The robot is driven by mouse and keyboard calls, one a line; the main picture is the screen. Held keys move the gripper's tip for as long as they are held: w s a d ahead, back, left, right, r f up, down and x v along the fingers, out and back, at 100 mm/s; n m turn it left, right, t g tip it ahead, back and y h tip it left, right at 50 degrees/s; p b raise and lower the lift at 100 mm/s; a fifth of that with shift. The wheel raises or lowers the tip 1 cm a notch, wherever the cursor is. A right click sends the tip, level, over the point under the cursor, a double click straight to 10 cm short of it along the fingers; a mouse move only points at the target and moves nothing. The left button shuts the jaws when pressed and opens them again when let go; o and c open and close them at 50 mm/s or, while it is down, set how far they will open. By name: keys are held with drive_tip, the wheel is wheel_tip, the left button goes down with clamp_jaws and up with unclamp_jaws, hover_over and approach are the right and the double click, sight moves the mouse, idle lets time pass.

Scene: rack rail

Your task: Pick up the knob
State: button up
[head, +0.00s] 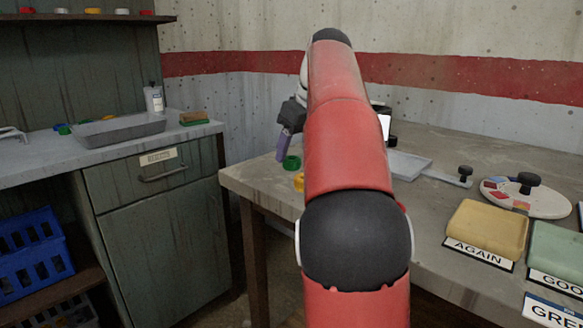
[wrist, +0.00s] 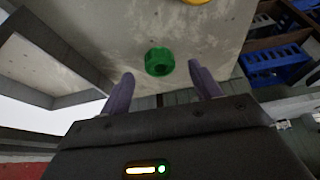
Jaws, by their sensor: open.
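A small round green piece with a ribbed side, knob-like (head: 291,163), sits on the grey table near its left edge. In the wrist view it (wrist: 159,61) lies just beyond my fingertips, between their lines. My gripper (wrist: 160,73) is open and empty, with two purple fingers pointing towards it. In the head view my gripper (head: 285,143) shows just above the green piece, partly hidden behind my red arm. Black knobs also stand farther right: one on a flat rail (head: 465,173) and one on a round disc (head: 530,181). Which one is the task's knob is not certain.
A yellow piece (head: 299,181) lies close to the green one, by my arm. A pale tray (head: 408,164) is behind my arm. Yellow (head: 487,228) and green labelled pads are at the right. A left counter holds a grey tray (head: 118,130); blue crates stand below.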

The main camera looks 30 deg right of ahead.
sight(294, 158)
drive_tip(key=shift+x, duration=1.2)
drive_tip(key=c, duration=1.1)
drive_tip(key=shift+r, duration=0.15)
wheel_tip(294, 158, up, 8)
drive_tip(key=p, duration=0.4)
drive_tip(key=shift+r, duration=0.9)
